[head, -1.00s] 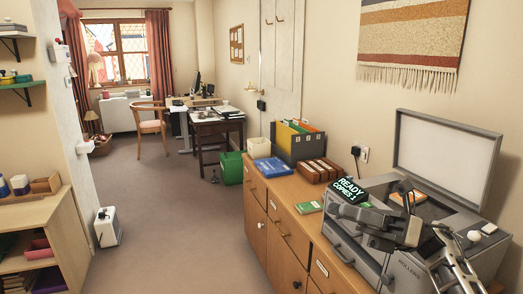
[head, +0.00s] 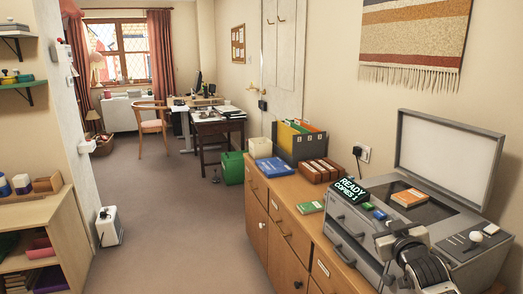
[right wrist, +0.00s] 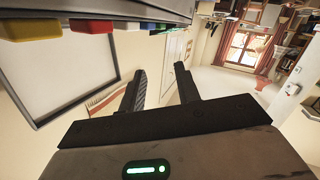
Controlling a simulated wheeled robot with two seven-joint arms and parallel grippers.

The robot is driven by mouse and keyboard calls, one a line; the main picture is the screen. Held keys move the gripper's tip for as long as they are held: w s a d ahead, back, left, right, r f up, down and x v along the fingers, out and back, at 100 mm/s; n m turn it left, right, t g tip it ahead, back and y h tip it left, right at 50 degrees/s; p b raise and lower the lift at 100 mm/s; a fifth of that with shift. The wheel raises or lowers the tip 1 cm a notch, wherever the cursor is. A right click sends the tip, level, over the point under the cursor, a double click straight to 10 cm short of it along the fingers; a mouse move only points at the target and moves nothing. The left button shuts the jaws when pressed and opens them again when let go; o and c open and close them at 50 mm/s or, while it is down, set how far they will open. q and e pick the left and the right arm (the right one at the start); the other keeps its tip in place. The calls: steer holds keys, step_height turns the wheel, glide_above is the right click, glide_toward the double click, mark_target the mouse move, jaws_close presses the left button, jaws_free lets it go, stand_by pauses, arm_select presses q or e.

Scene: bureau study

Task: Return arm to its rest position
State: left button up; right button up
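My right gripper (right wrist: 160,80) shows in the right wrist view with its two dark fingers apart and nothing between them. In the head view my right arm (head: 418,268) is at the bottom right, in front of the copier's (head: 352,240) front right part. The fingertips cannot be made out there. The copier's lid (head: 447,155) stands open, and an orange book (head: 409,197) lies on the glass. The copier's display (head: 349,190) reads READY, COPIES 1. My left gripper is not in view.
The copier stands on a wooden cabinet (head: 285,235) with a green book (head: 310,207), a blue book pack (head: 273,167) and a file holder (head: 298,147). Shelves (head: 45,215) stand at the left. The carpet (head: 180,220) between is clear.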

steer(key=s+a+f+g+y, duration=0.1)
steer(key=s+a+f, duration=0.3)
steer(key=s+f, duration=0.35)
steer(key=s+a+f+g+y, duration=0.1)
steer(key=s+a+f+g, duration=0.1)
steer(key=s+a+f, duration=0.35)
steer(key=s+a+f+g, duration=0.1)
steer(key=s+a+f, duration=0.1)
steer(key=s, duration=0.5)
steer(key=s+a+f+g+y, duration=0.1)
steer(key=s+f, duration=0.3)
steer(key=s, duration=0.4)
steer(key=s+a+f+g, duration=0.1)
steer(key=s+a+f, duration=0.2)
steer(key=s, duration=0.4)
steer(key=shift+s+a+f+m+y, duration=0.3)
steer(key=shift+s+f+y, duration=0.1)
steer(key=shift+f, duration=0.2)
